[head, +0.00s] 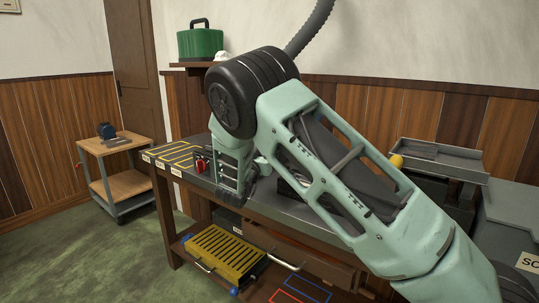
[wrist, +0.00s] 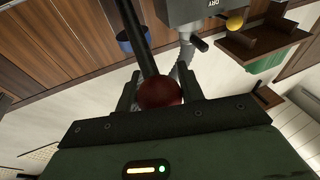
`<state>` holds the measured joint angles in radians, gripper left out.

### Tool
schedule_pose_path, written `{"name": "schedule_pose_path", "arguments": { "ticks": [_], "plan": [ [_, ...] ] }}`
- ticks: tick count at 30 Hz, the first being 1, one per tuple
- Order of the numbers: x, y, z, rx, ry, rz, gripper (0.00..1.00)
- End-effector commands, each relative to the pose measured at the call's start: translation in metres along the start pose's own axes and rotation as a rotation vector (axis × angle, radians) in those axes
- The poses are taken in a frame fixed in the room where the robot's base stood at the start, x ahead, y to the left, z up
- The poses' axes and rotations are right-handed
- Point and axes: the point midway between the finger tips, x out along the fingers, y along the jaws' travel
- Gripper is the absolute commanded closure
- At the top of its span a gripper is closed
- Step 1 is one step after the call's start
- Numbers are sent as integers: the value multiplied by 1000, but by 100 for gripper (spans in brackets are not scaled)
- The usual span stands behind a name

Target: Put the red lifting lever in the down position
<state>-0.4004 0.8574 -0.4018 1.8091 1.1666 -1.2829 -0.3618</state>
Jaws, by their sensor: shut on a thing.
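The red lifting lever shows in the wrist view as a dark red ball knob (wrist: 160,94) on a black rod (wrist: 144,45). The rod runs up and slightly left from the knob. My gripper (wrist: 160,92) is shut on the red knob, with one finger on each side. In the head view my arm covers the middle of the bench, so the lever and the gripper's fingers cannot be made out clearly there. The lever's base and pivot are hidden.
A dark bench (head: 285,212) with yellow outlines runs beneath my arm. A small red item (head: 200,165) lies near its left part. A yellow grated tray (head: 226,255) is below. A yellow knob (head: 396,161) stands right of my arm. A trolley (head: 118,180) stands left; the green floor between is clear.

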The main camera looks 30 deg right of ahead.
Motion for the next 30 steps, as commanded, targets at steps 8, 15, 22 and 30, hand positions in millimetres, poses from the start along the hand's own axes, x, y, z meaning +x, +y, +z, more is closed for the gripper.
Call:
{"name": "schedule_pose_path", "arguments": {
  "ticks": [8,15,22,30],
  "plan": [
    [-31,-7,36,-65,208,-8,100],
    [-46,-11,55,-110,375,-12,100],
    [-54,-12,66,-139,476,-14,100],
    [-56,-13,70,-153,521,-16,100]
  ]
}}
